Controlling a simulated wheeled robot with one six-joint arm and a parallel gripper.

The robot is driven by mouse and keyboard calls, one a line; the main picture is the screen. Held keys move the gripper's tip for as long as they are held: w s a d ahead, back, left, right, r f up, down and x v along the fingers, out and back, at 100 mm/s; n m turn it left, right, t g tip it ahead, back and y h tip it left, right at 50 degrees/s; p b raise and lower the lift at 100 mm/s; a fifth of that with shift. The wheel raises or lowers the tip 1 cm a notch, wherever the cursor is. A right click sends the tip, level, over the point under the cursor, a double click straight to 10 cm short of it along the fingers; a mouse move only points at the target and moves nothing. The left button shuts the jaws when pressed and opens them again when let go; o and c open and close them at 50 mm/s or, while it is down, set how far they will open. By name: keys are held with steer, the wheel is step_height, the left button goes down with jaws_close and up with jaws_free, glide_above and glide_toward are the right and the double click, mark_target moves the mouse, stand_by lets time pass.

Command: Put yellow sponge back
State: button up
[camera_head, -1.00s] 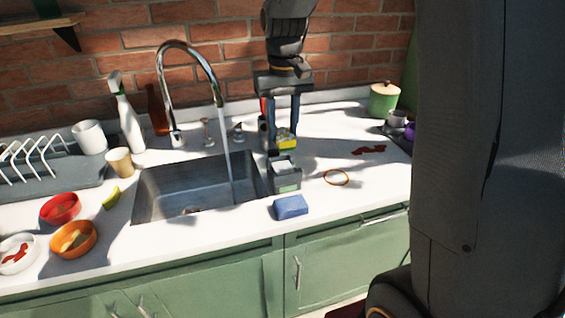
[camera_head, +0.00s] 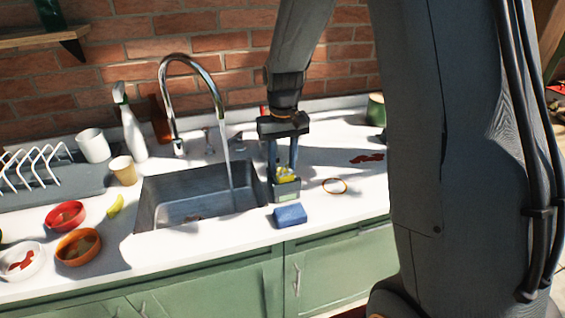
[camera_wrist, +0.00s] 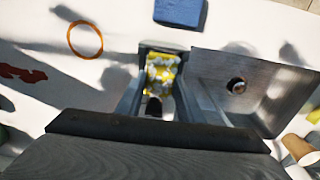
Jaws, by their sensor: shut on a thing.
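The yellow sponge (camera_head: 286,174) is between the fingers of my gripper (camera_head: 284,172), at the small grey caddy (camera_head: 286,190) beside the right edge of the sink. In the wrist view the yellow and white patterned sponge (camera_wrist: 162,72) lies between the two fingers, within the caddy's walls (camera_wrist: 150,48). My gripper is shut on the sponge and points down. Whether the sponge touches the caddy's floor cannot be told. A blue sponge (camera_head: 290,215) lies on the counter in front of the caddy, also seen in the wrist view (camera_wrist: 180,11).
The sink (camera_head: 195,195) with running tap (camera_head: 190,70) is left of the caddy. An orange ring (camera_head: 334,186) and a red stain (camera_head: 366,158) lie to the right. Bowls (camera_head: 78,246), a cup (camera_head: 123,170) and a spray bottle (camera_head: 132,130) stand left. My arm hides the right side.

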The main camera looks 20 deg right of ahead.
mark_target(283, 168)
steer(key=o, duration=1.2)
step_height(283, 168, up, 12)
steer(key=b, duration=0.3)
steer(key=s+f+t, duration=0.1)
steer(key=s+f, duration=1.2)
steer(key=s, duration=0.4)
steer(key=shift+s, duration=0.15)
steer(key=shift+a, duration=0.1)
